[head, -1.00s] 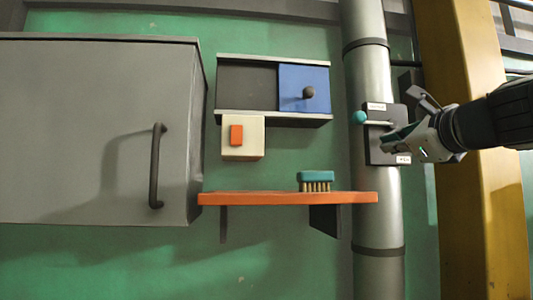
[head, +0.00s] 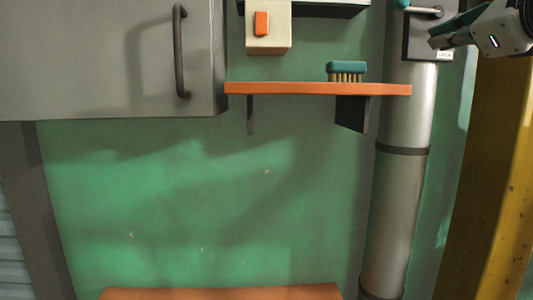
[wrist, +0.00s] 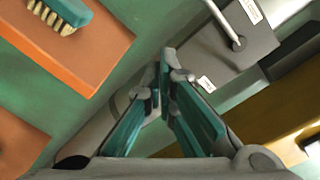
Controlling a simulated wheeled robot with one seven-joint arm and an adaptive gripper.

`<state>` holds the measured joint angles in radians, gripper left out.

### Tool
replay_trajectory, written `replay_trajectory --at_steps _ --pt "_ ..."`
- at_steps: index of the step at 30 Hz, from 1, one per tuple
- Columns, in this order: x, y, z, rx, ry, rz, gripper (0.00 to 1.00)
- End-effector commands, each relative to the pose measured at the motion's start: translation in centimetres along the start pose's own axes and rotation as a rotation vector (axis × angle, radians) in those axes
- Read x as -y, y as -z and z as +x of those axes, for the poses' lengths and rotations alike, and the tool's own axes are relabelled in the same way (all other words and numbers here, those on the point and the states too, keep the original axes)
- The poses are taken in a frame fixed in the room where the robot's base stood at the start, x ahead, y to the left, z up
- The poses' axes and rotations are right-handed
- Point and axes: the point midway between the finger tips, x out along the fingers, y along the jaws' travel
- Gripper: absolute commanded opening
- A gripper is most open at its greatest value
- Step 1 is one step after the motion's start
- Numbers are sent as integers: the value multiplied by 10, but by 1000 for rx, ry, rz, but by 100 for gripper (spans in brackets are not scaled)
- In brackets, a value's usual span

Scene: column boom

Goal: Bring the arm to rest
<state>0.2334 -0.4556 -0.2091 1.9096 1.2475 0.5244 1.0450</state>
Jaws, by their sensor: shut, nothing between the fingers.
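My gripper (head: 437,38) is at the upper right of the head view, in front of the dark lever plate (head: 418,48) on the grey column. It also shows in the wrist view (wrist: 165,60), where its teal-padded fingers are together at the tips with nothing between them. Part of the lever with its teal knob (head: 402,3) shows at the top edge of the head view. The lever's metal rod (wrist: 226,28) shows in the wrist view, apart from my fingers.
An orange shelf (head: 290,88) holds a teal brush (head: 346,70). A grey cabinet (head: 90,60) with a dark handle (head: 180,52) is at left. A box with an orange switch (head: 261,23) is above the shelf. A yellow post (head: 490,170) stands at right. Another orange surface (head: 220,293) is low down.

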Motion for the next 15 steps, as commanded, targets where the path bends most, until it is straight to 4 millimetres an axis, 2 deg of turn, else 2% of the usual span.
replay_trajectory --at_steps 5,6,8,12,15 --pt "-88 12 -8 -11 -221 -368 0" --pt "-113 17 -14 -6 -286 -481 0" --pt "-149 27 -24 8 -387 -654 0" --pt "-232 61 -60 80 -644 -1089 0" --pt "-280 93 -93 164 -833 -1404 0"
